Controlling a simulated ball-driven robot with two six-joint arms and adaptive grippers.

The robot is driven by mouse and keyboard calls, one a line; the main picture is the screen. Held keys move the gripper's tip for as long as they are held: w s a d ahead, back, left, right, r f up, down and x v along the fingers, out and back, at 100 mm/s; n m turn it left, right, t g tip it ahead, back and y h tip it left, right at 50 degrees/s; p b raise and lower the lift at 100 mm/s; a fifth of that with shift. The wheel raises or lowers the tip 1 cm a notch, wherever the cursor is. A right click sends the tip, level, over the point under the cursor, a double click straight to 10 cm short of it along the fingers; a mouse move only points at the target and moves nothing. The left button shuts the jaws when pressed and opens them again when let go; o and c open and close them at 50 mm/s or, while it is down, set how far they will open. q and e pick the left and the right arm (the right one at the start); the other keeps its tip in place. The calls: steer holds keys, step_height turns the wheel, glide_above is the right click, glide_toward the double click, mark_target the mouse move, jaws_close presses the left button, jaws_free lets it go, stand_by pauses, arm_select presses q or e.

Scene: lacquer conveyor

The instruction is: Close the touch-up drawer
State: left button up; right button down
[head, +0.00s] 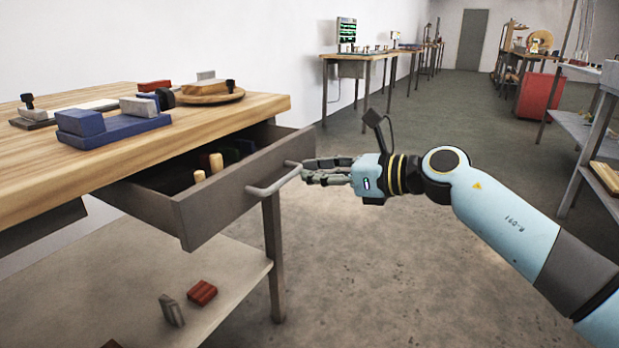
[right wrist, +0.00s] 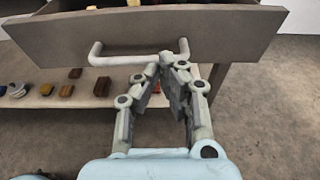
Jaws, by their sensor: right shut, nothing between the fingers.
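The touch-up drawer (head: 215,202) stands pulled out from under the wooden workbench top, with several small items inside, among them pale-topped handles (head: 216,163). Its grey front carries a light bar handle (head: 273,181). My right gripper (head: 306,170) is shut and empty, its fingertips at the far end of the handle, close to the drawer front. In the right wrist view the drawer front (right wrist: 220,32) spans the top, and the fingertips overlap the right end of the handle (right wrist: 125,60). Whether they touch it I cannot tell. My left gripper is not in view.
The wooden bench top (head: 40,190) bears a blue block (head: 98,127), a round wooden board (head: 210,97) and other small pieces. A lower shelf (head: 215,280) holds a red block (head: 202,292). The concrete floor to the right of the bench is clear.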

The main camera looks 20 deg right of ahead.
mark_target(277, 168)
steer(key=shift+w+a, duration=0.25)
steer(key=shift+w, duration=0.05)
steer(key=shift+w+a+f, duration=0.1)
steer(key=shift+w, duration=0.05)
steer(key=shift+w+a, duration=0.15)
steer(key=shift+w, duration=0.05)
steer(key=x, duration=0.3)
steer(key=shift+w+a+r, duration=0.25)
steer(key=shift+w+r, duration=0.1)
steer(key=shift+r, duration=0.05)
steer(key=x, duration=0.3)
steer(key=r+b+x, duration=0.1)
steer(key=x, duration=0.2)
steer(key=b+x, duration=0.1)
steer(key=x, duration=0.2)
steer(key=shift+w+a+r, duration=0.1)
steer(key=shift+w+r, duration=0.1)
steer(key=shift+r, duration=0.05)
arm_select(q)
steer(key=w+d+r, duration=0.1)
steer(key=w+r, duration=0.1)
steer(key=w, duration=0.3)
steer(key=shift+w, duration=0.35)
arm_select(e)
steer(key=shift+r, duration=0.2)
steer(key=shift+w, duration=0.1)
